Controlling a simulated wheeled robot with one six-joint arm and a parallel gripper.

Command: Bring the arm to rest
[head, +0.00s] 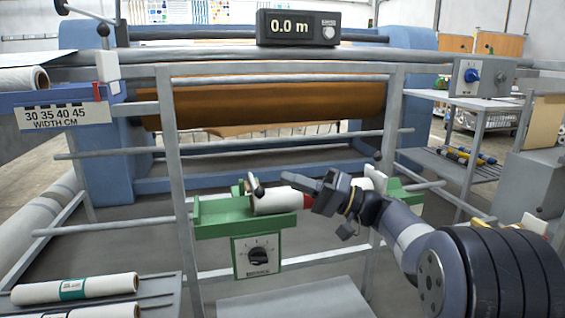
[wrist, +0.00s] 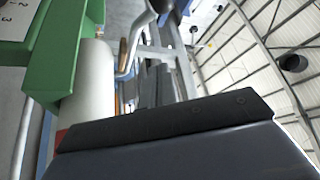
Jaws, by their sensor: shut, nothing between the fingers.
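My gripper (head: 312,190) is at the centre of the head view, at the right end of a white roll (head: 274,200) with a red end. The roll lies on a green holder (head: 232,224) on the press frame. The fingers are shut and empty; whether they touch the roll I cannot tell. My arm (head: 400,225) reaches in from the lower right. In the wrist view, the dark gripper body (wrist: 170,140) fills the bottom, with the white roll (wrist: 92,85) and green holder (wrist: 50,50) at the left.
A green box with a black dial (head: 257,255) hangs below the holder. Grey frame bars (head: 180,170) stand close around the arm. White rolls (head: 75,288) lie on a rack at lower left. A shelf cart (head: 470,160) stands right. A display (head: 298,27) reads 0.0 m.

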